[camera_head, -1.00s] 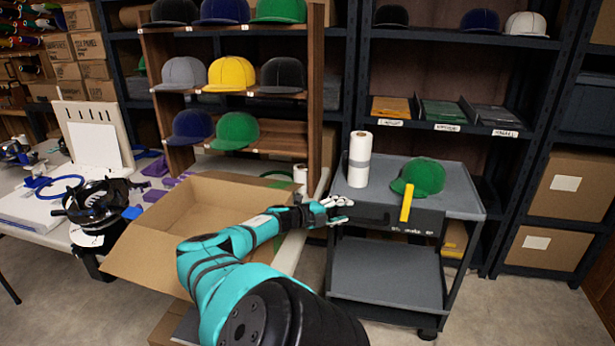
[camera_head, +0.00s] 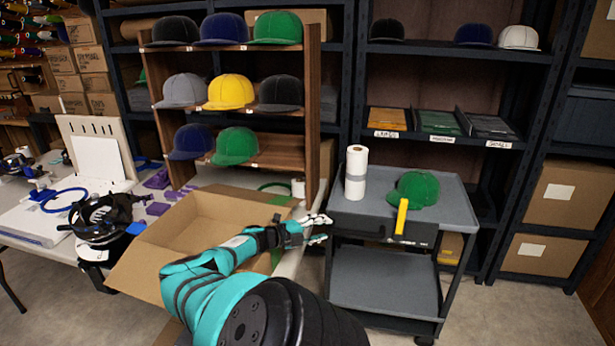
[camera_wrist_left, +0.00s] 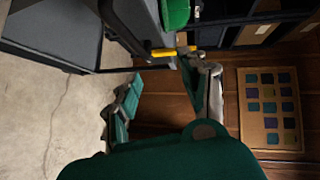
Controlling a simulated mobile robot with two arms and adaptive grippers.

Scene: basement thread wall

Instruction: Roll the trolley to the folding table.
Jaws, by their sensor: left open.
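The trolley (camera_head: 385,275) is a dark grey two-shelf cart standing right of centre, in front of the shelving. On its top stand a white roll (camera_head: 356,172) and a green cap (camera_head: 414,189). My left gripper (camera_head: 321,228) is open and empty by the trolley's front left corner. The left wrist view shows its spread fingers (camera_wrist_left: 165,95) with the trolley (camera_wrist_left: 60,35) beyond.
The open cardboard box (camera_head: 150,262) lies between the table and my left arm. A wooden cap rack (camera_head: 313,110) stands behind it. Dark shelving (camera_head: 545,130) with caps, trays and boxes closes the back. Bare floor shows at right and lower left.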

